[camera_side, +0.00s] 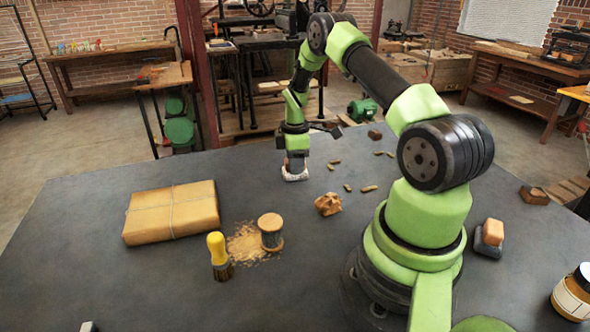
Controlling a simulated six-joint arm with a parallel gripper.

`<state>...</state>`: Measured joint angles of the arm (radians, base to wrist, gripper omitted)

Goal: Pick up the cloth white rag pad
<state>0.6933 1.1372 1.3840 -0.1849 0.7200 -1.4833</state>
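The white rag pad (294,176) is a small pale piece on the dark table, toward its far edge. My gripper (296,167) points straight down right over it, and its lower end touches or nearly touches the pad. The gripper covers the pad's middle, so only the pad's lower edges show. The fingers are too small and too hidden to tell whether they are open or closed on the pad.
On the dark table (130,290) are a wrapped parcel (172,212), a yellow-handled brush (218,255), a spool-like jar (271,232) by scattered sawdust, a crumpled brown lump (328,204) and several small greenish pieces (369,188). A jar (573,294) and block (492,233) stand right.

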